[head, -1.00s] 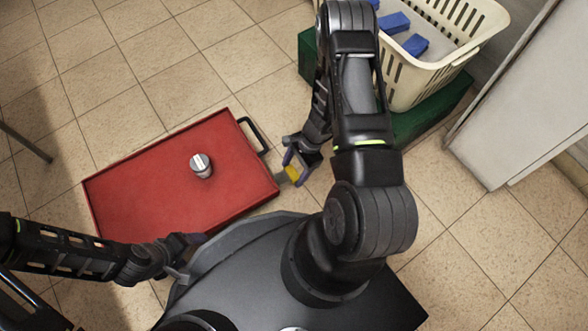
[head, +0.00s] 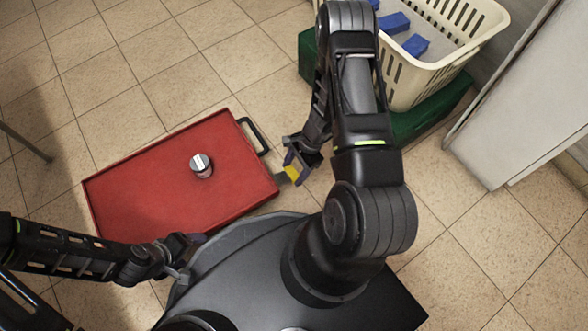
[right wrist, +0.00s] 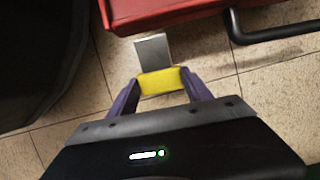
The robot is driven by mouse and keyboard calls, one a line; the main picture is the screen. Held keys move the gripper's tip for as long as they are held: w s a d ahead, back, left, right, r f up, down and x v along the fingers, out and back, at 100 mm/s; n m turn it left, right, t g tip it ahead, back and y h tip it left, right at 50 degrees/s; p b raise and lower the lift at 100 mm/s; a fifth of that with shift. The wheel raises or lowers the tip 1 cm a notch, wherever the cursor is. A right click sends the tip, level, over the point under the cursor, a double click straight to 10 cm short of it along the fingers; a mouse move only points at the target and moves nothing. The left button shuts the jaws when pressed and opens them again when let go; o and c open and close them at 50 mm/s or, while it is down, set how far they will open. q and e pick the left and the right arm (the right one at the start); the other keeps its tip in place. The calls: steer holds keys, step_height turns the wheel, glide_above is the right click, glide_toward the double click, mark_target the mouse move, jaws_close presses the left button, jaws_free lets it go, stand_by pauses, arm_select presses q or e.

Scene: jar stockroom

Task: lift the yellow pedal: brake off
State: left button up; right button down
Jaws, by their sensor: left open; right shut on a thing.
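The yellow pedal (head: 292,173) sticks out on a grey metal arm from the right end of the red cart (head: 150,190). In the right wrist view the pedal (right wrist: 161,82) lies between the two purple fingers of my right gripper (right wrist: 163,88), which is shut on it. In the head view my right gripper (head: 299,168) is just right of the cart and partly covers the pedal. My left gripper (head: 190,248) is open and empty by the cart's near edge. The height of the pedal is hard to judge from above.
A jar with a grey lid (head: 202,166) stands on the cart. The cart's black handle (head: 254,136) is at its right end. A cream basket (head: 440,60) with blue blocks stands on a green base (head: 425,118) at upper right. A white cabinet (head: 510,120) is at right.

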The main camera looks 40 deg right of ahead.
mark_target(289, 174)
arm_select(q)
steer(key=shift+r, duration=0.15)
arm_select(e)
steer(key=shift+r, duration=0.15)
steer(key=shift+a+r+h+p, duration=0.15)
steer(key=shift+r+h+p, duration=0.7)
steer(key=shift+h+p, duration=0.45)
steer(key=r+h+p, duration=0.1)
steer(key=h+p, duration=0.1)
steer(key=r+h+p, duration=0.1)
steer(key=h+p, duration=0.1)
steer(key=shift+a+r+g+p, duration=0.25)
steer(key=shift+a+g+p, duration=0.05)
steer(key=shift+a, duration=0.1)
arm_select(q)
step_height(289, 174, up, 9)
steer(key=s+p, duration=0.1)
steer(key=p, duration=0.1)
steer(key=shift+s+a+r, duration=0.2)
steer(key=shift+s+a, duration=0.1)
steer(key=shift+s, duration=0.05)
arm_select(e)
steer(key=shift+w+a+r+h, duration=0.1)
steer(key=shift+a+r+h, duration=0.05)
steer(key=shift+h, duration=0.45)
steer(key=shift+a+r+h, duration=0.15)
steer(key=shift+h, duration=0.45)
steer(key=shift+c, duration=2.2)
jaws_free()
